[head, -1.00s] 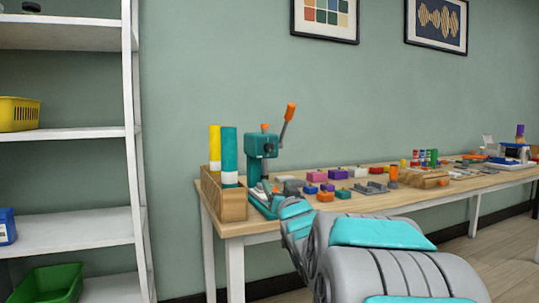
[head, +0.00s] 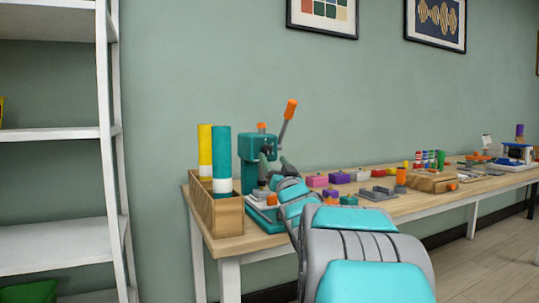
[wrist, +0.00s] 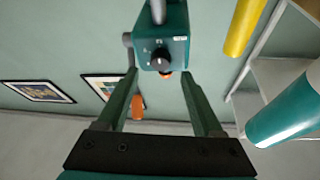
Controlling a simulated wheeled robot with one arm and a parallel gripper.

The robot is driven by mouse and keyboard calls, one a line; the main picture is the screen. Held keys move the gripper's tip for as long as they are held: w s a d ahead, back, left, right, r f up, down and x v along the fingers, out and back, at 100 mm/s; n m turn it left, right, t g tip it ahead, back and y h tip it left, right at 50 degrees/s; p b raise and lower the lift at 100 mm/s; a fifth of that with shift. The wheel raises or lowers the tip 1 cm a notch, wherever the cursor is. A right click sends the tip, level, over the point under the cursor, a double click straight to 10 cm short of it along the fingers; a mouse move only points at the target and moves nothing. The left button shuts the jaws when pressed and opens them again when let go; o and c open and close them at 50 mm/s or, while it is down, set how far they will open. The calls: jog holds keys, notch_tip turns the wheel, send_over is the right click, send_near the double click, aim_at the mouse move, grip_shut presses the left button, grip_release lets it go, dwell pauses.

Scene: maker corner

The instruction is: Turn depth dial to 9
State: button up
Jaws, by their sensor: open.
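The teal press (head: 257,147) stands at the left end of the bench, with a grey lever and orange grip (head: 290,109) raised to the right. In the wrist view, its teal head (wrist: 175,25) carries a round black depth dial (wrist: 160,59) with a pale pointer mark. The scale around the dial is too small to read. My gripper (wrist: 158,73) is open, its two fingers spread on either side of the dial with a visible gap and nothing between them. In the head view, my gripper (head: 276,166) is in front of the press, and my arm hides the press's lower right part.
A wooden box (head: 217,212) with a yellow roll (head: 205,150) and a teal roll (head: 221,155) stands close left of the press. Several coloured blocks and a grey tray (head: 376,193) lie on the bench to the right. White shelves (head: 50,134) stand at far left.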

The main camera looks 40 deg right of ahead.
aim_at(268, 150)
jog(key=shift+x, duration=2.2)
jog(key=shift+c, duration=0.3)
grip_shut()
